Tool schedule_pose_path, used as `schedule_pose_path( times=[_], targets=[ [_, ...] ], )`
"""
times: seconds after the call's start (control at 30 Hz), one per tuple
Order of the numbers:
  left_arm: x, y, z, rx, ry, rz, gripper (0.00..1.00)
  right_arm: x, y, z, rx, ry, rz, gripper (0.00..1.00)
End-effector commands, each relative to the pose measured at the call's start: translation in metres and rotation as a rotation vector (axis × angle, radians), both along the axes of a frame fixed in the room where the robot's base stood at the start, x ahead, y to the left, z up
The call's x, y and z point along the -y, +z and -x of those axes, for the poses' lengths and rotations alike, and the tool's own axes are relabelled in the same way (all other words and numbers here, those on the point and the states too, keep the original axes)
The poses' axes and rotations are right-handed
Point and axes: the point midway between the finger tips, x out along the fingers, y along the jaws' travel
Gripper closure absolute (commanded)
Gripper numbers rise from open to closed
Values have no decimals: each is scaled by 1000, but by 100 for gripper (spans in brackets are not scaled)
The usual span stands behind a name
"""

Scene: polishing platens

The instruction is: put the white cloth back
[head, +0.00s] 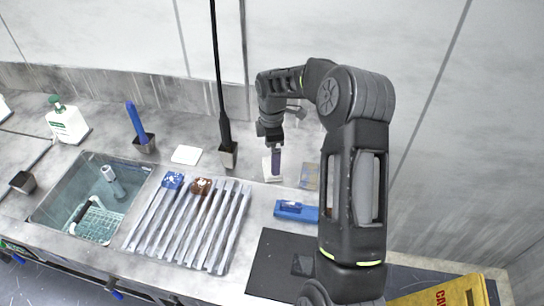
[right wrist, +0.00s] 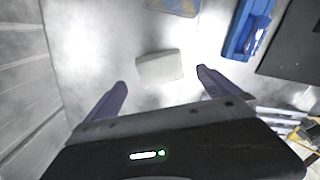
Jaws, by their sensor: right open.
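A small white folded cloth (right wrist: 159,68) lies flat on the steel counter, between and just beyond my fingertips in the right wrist view. In the head view it shows partly behind my right gripper as a white piece (head: 267,168). My right gripper (head: 275,163) points down over it, open and empty; its two purple fingers (right wrist: 162,77) are spread wider than the cloth. I cannot tell the exact height of the fingertips above the counter. A flat white square (head: 186,154) lies further left, by the black pole's base. My left gripper is not in view.
A blue-and-tan patterned cloth (head: 309,176), a blue tool (head: 296,210) and a dark mat (head: 283,262) lie nearby. A ridged rack (head: 190,225) and a sink (head: 88,205) are to the left. The black pole (head: 223,100) stands close to my gripper.

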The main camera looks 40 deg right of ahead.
Motion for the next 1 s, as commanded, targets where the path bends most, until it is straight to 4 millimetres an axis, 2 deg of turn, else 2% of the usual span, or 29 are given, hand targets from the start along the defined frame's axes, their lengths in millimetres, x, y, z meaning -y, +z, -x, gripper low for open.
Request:
schedule_pose_path(
  times=[0.2, 0.4, 0.53, 1.0],
  targets=[
    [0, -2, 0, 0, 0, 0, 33, 0, 47, -1, 6, 0, 1, 0],
    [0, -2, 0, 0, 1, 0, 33, 0, 74, -1, 3, 0, 1, 0],
    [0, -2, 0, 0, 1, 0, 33, 0, 80, 0, 1, 0, 0, 0],
    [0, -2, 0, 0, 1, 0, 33, 0, 80, 0, 1, 0, 0, 0]
  ],
)
